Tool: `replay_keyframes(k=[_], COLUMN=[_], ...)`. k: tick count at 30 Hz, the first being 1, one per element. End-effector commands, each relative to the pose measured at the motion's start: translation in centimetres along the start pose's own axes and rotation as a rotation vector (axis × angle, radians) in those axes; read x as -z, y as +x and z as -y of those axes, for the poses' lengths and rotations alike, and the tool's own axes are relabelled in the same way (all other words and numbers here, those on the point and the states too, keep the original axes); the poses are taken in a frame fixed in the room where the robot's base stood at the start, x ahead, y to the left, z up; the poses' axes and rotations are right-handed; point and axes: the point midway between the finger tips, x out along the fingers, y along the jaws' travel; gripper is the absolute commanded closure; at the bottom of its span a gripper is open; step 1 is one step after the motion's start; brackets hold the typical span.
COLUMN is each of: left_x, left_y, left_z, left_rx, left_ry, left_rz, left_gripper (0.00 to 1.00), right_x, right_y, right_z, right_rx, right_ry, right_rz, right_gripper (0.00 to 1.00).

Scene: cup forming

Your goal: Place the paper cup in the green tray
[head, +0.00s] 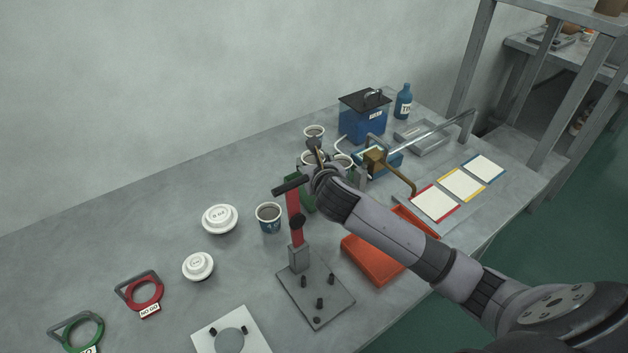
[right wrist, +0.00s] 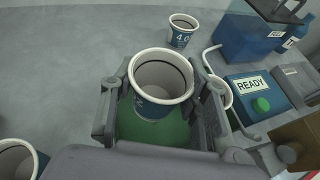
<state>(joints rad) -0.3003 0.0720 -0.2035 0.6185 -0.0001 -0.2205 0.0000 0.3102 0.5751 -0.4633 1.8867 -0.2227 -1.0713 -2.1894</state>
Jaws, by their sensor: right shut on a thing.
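My right gripper (right wrist: 165,100) is shut on a white-rimmed blue paper cup (right wrist: 160,72), one finger on each side. The cup is upright and its open top faces the wrist camera. The green tray (right wrist: 150,130) shows directly beneath the cup; I cannot tell whether the cup's base touches it. In the head view my right gripper (head: 318,165) hides most of the held cup, and only a bit of the green tray (head: 308,202) shows behind the red-handled press. My left gripper is not in view.
Other paper cups stand near: one behind (head: 314,131), one to the right (head: 344,161), one in front left (head: 268,214). A red press (head: 296,222) stands close in front. An orange tray (head: 372,262) lies below my arm. A blue READY box (right wrist: 254,95) is to the right.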

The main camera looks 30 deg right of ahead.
Motion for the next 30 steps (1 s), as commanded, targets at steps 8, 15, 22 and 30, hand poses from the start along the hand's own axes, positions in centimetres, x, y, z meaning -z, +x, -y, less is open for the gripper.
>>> replay_keyframes(k=[8, 15, 22, 30], left_x=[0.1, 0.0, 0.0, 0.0], left_y=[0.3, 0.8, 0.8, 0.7], left_z=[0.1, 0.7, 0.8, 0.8], left_rx=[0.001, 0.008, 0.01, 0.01], left_ry=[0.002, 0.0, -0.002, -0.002], left_rz=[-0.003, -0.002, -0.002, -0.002], left_gripper=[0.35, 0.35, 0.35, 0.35], right_x=[2.2, 5.1, 5.0, 5.3], right_y=[0.9, 2.1, 2.1, 2.2], right_z=[0.0, 0.1, 0.1, 0.0], right_rx=[0.0, 0.001, 0.0, 0.0], right_ry=[0.001, 0.001, 0.0, 0.0], right_rz=[-0.001, -0.001, 0.001, 0.001], right_gripper=[0.72, 0.72, 0.72, 0.5])
